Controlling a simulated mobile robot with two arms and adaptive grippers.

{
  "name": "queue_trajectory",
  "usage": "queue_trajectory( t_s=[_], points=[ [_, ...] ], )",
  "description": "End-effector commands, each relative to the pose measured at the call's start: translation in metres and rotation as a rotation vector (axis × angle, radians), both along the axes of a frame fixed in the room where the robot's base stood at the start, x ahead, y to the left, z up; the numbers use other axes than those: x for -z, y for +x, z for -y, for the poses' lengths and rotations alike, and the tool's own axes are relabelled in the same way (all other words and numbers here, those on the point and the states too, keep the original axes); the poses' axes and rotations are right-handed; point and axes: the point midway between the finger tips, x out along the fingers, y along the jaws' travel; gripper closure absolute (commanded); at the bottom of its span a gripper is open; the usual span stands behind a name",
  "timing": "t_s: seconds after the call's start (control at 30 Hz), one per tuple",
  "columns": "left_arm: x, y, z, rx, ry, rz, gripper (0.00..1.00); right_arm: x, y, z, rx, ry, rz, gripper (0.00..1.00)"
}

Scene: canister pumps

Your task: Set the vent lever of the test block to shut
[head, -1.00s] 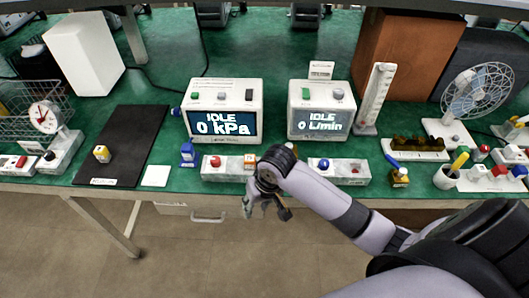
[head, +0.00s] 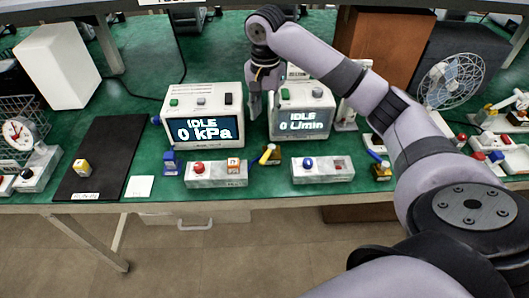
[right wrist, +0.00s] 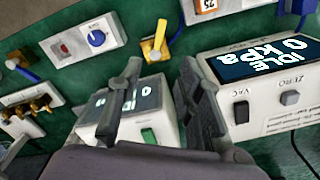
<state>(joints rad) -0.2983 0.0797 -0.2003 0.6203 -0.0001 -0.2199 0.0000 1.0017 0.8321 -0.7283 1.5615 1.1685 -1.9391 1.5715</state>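A small brass-coloured block with a yellow lever (head: 270,154) stands on the green bench between two white switch boxes. It also shows in the right wrist view (right wrist: 156,46), with the lever slanting up. It looks like the test block with its vent lever; no label is readable. My right gripper (head: 262,95) is above and behind it in the head view, between the two display meters. In the right wrist view my gripper (right wrist: 160,78) has its fingers spread, with nothing held between them. My left gripper is not in view.
The kPa meter (head: 204,131) and the L/min meter (head: 302,122) stand close to my right gripper. White switch boxes (head: 216,174) (head: 322,170) flank the lever block. Another small block with a blue lever (head: 379,163) sits farther right.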

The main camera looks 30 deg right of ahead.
Motion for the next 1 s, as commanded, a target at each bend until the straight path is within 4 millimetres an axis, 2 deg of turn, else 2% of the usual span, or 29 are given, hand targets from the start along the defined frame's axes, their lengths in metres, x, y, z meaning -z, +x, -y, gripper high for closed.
queue_trajectory(
  t_s=[0.6, 0.8, 1.0],
  points=[
    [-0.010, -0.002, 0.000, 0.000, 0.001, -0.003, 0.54, 0.127, -0.001, 0.000, -0.005, -0.001, -0.004, 0.67],
    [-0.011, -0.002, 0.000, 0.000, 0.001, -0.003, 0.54, 0.156, -0.001, 0.000, -0.003, -0.002, -0.002, 0.67],
    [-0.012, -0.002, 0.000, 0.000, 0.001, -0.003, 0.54, 0.167, -0.001, 0.000, -0.005, -0.002, 0.000, 0.67]
  ],
)
